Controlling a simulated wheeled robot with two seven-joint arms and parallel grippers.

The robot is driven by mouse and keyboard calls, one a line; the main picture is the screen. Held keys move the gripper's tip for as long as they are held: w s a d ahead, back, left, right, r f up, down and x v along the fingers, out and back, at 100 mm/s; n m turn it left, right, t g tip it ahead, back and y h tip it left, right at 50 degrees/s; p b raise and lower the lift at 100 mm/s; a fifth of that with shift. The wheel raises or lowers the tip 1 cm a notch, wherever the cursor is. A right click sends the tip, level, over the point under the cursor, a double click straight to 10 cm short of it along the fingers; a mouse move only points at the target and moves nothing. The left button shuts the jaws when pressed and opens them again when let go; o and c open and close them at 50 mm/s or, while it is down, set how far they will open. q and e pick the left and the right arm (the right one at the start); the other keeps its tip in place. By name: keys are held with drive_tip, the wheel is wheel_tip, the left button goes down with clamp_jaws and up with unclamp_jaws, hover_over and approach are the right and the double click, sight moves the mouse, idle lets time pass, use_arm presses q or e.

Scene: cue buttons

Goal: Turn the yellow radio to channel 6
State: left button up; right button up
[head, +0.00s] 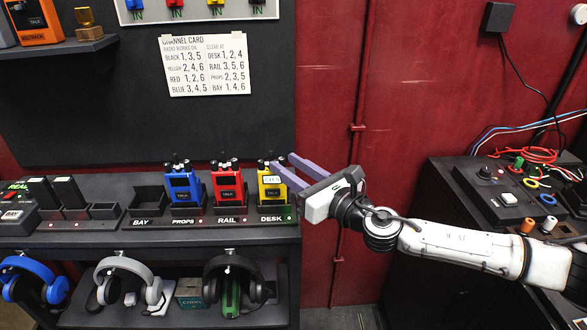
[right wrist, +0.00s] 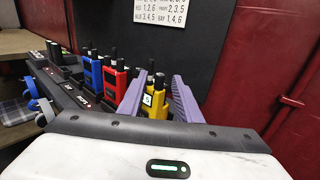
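The yellow radio (head: 271,188) stands upright in the DESK slot at the right end of the shelf. A small pale display with unclear characters shows on its front. My right gripper (head: 284,172) reaches in from the right, its two purple fingers spread apart near the radio's top. In the right wrist view the yellow radio (right wrist: 154,103) shows between the open fingers (right wrist: 155,98); I cannot tell whether they touch it. The channel card (head: 205,66) on the wall lists yellow as 2, 4, 6 and DESK as 1, 2, 4. My left gripper is not in view.
A red radio (head: 228,187) in the RAIL slot and a blue radio (head: 185,187) in the PROPS slot stand close to the left. The BAY slot (head: 148,202) is empty. Headsets (head: 125,275) hang below. A bench with cables (head: 500,190) is at right.

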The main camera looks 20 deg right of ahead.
drive_tip(key=b+v, duration=0.2)
drive_tip(key=v, duration=0.8)
drive_tip(key=shift+s, duration=0.15)
